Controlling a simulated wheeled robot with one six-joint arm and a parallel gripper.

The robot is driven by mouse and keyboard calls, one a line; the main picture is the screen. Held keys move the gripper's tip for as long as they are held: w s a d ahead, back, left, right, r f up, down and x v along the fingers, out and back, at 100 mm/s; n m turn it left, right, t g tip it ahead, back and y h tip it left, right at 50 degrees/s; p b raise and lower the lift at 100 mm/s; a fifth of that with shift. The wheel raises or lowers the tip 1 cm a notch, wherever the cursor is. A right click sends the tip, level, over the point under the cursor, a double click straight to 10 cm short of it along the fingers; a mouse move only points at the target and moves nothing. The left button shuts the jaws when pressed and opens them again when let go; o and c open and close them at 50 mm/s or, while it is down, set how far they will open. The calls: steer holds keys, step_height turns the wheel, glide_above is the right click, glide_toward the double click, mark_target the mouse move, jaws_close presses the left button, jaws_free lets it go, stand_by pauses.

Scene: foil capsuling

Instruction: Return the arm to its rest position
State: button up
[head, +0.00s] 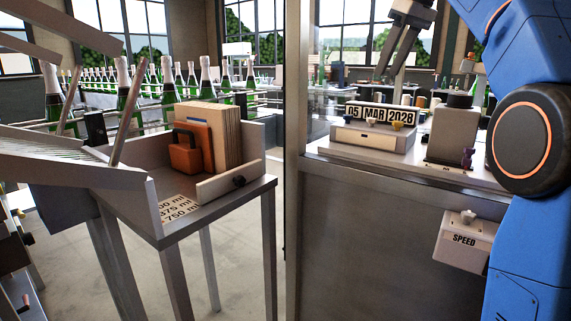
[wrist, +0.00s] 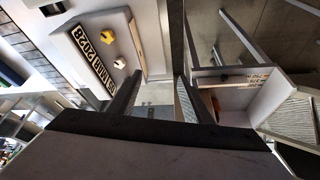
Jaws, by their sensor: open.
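My gripper (head: 397,50) hangs at the top of the head view, right of centre, with its fingers pointing down. It is open and nothing shows between the fingers. In the wrist view the two dark fingers (wrist: 153,97) stand apart, with floor visible between them. My blue arm rises along the right edge of the head view. The gripper is above and apart from the date box (head: 372,137), which reads 05 MAR 2028. The date box also shows in the wrist view (wrist: 118,58), at upper left, with two knobs.
A metal stand (head: 225,205) at left holds an orange block (head: 186,153) and tan boards (head: 222,130). Green bottles (head: 126,85) line up behind it. A vertical post (head: 295,120) stands between stand and counter. A SPEED box (head: 466,241) hangs on the counter front.

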steer(key=s+f+m+h, duration=0.1)
steer(key=s+f+m, duration=0.1)
steer(key=s+f, duration=1)
steer(key=s+d+f+m+t+h, duration=0.1)
steer(key=s+f+m, duration=0.2)
steer(key=s+f, duration=1)
steer(key=s+d+f+m, duration=0.1)
steer(key=s+f+m, duration=0.1)
steer(key=s+f, duration=1)
step_height(320, 180, down, 10)
steer(key=shift+s+f+m+h, duration=0.2)
steer(key=shift+s+m+h, duration=0.1)
steer(key=shift+h, duration=0.1)
